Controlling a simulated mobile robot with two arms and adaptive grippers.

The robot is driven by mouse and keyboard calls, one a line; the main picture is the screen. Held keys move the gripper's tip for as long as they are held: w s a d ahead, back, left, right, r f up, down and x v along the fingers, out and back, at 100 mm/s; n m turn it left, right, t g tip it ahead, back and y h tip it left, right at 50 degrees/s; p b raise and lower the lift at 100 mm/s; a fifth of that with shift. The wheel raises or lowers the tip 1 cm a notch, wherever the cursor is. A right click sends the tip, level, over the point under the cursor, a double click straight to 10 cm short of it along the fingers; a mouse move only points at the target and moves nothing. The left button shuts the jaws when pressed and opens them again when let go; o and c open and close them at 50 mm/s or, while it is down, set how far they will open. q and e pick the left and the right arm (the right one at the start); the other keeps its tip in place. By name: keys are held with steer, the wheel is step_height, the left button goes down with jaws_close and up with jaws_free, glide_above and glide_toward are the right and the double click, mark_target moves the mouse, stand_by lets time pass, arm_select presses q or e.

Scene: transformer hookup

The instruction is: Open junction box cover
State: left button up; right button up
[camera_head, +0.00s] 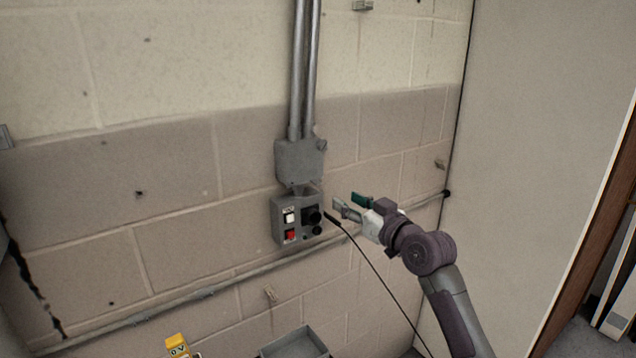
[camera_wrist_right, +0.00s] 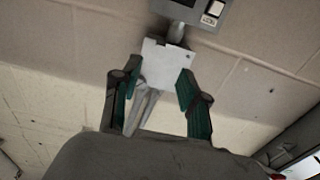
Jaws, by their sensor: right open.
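The grey junction box (camera_head: 300,160) is on the block wall, below two vertical conduits. Its front looks closed in the head view, with a small knob at its upper right. In the right wrist view, the pale box face (camera_wrist_right: 166,62) appears between my fingertips, with the conduits behind. My right gripper (camera_head: 349,201) is open and empty, to the right of and a little lower than the box, apart from it in the head view. It also shows in the right wrist view (camera_wrist_right: 156,80), its green fingers spread. My left gripper is not in view.
A control box (camera_head: 281,222) with white and red switches and black knobs sits just below. A black cable (camera_head: 373,270) hangs from near it. A horizontal pipe (camera_head: 240,276) crosses the wall. A yellow meter (camera_head: 177,342) and grey tray (camera_head: 311,337) are at the bottom.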

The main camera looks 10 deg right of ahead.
mark_target(319, 184)
steer(key=p+x, duration=0.2)
steer(key=x, duration=0.7)
steer(key=shift+w+a, duration=0.2)
steer(key=shift+w, duration=0.15)
steer(key=shift+x, duration=0.9)
steer(key=shift+c, duration=0.4)
jaws_close()
